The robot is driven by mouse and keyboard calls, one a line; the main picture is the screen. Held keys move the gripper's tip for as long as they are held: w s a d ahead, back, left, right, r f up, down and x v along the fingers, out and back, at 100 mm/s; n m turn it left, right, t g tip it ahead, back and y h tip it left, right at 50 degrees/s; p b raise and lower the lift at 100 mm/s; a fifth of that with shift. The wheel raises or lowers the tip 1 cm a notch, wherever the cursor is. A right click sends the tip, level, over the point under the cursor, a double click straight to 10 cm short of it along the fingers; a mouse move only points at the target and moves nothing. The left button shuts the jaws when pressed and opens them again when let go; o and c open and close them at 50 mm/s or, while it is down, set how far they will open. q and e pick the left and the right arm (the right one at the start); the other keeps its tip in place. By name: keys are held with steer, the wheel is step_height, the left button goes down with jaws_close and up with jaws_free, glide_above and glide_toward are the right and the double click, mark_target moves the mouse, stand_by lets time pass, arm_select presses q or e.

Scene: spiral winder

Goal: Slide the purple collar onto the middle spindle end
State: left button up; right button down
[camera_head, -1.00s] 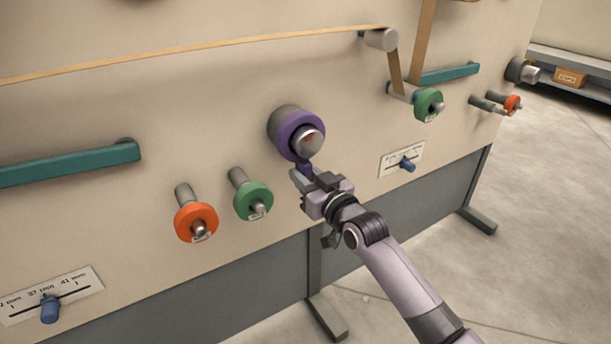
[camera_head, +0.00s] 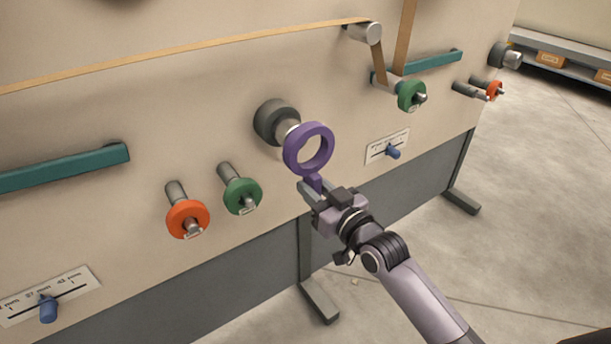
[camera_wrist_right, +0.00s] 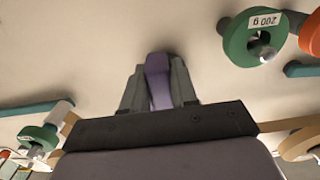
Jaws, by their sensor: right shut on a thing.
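The purple collar (camera_head: 291,152) is a ring with a short tab at its lower edge. My right gripper (camera_head: 313,187) is shut on that tab and holds the ring up. The middle spindle end (camera_head: 288,129) is a bare metal stub on a dark grey hub (camera_head: 270,122). The ring stands in front of the stub, a little to its right and lower, and hides part of it. Pale panel shows through the ring's hole. In the right wrist view the purple tab (camera_wrist_right: 158,82) sits between the fingers; the ring itself is hidden. My left gripper is not in view.
An orange collar (camera_head: 178,222) and a green collar (camera_head: 236,203) sit on pegs to the lower left. Another green collar (camera_head: 406,100) is at the upper right, below a tape roller (camera_head: 364,32). Teal bars (camera_head: 70,167) and a slider scale (camera_head: 376,151) also stand on the panel.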

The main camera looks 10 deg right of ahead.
steer(key=v, duration=0.1)
steer(key=p+v, duration=0.1)
steer(key=v, duration=0.1)
steer(key=shift+r, duration=0.35)
steer(key=shift+s+d+r+p, duration=0.15)
steer(key=shift+s+p, duration=0.15)
steer(key=shift+p, duration=0.3)
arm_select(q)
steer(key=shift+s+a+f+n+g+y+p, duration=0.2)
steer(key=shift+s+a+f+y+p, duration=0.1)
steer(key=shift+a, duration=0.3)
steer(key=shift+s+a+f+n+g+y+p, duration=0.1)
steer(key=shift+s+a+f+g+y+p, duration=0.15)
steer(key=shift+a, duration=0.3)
arm_select(e)
steer(key=shift+v, duration=0.8)
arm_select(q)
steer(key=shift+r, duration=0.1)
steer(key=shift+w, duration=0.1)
arm_select(e)
steer(key=shift+r, duration=0.1)
